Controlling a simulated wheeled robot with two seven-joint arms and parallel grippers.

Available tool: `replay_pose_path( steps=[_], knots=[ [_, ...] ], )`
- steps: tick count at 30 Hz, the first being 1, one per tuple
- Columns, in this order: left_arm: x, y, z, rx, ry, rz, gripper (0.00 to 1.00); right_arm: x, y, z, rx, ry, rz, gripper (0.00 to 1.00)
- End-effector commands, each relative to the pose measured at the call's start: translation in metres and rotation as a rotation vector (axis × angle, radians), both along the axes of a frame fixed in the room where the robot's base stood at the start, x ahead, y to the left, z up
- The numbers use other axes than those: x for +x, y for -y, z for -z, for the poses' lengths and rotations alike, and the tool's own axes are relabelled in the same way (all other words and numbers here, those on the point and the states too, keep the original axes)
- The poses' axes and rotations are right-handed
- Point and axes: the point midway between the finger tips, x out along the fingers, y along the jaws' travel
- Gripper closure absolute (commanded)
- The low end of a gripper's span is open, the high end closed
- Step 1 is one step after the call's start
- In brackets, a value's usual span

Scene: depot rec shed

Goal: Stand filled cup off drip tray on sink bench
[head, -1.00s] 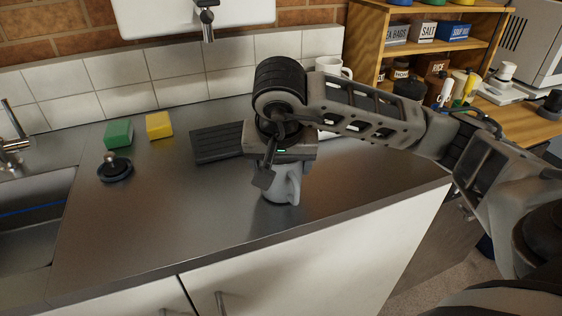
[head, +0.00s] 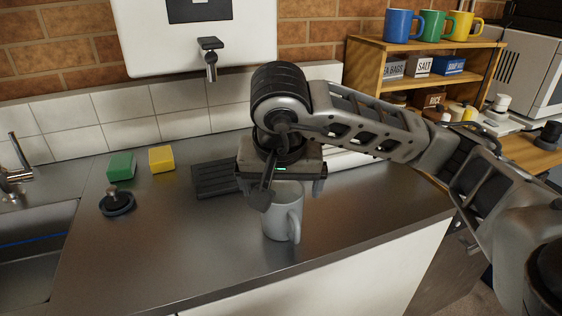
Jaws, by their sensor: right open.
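A pale grey cup (head: 281,222) stands upright on the steel sink bench (head: 180,250), handle to the right. It is off the dark ribbed drip tray (head: 215,182), in front of it and to its right. My right gripper (head: 291,193) is open above the cup, its fingers either side of the rim area. The gripper hides part of the rim, and I cannot see what is in the cup. My left gripper is not in view.
A white wall-mounted water unit with a tap (head: 209,62) is above the tray. A green sponge (head: 121,166), a yellow sponge (head: 161,159) and a black sink plug (head: 117,202) lie left, beside the sink (head: 30,245). A shelf with coloured mugs (head: 433,26) stands right. The bench's front left is clear.

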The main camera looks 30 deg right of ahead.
Motion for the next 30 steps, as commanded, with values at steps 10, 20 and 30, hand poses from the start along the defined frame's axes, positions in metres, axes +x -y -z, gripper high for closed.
replay_pose_path(
  steps=[10, 20, 30],
  knots=[
    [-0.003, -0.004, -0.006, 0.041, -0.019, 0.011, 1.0, -0.017, -0.012, -0.055, 0.0, 0.002, 0.0, 0.06],
    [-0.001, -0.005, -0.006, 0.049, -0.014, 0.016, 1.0, -0.02, -0.014, -0.058, -0.001, -0.002, 0.001, 0.06],
    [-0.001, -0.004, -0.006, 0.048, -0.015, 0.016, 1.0, -0.02, -0.014, -0.058, -0.001, -0.002, 0.001, 0.06]
  ],
)
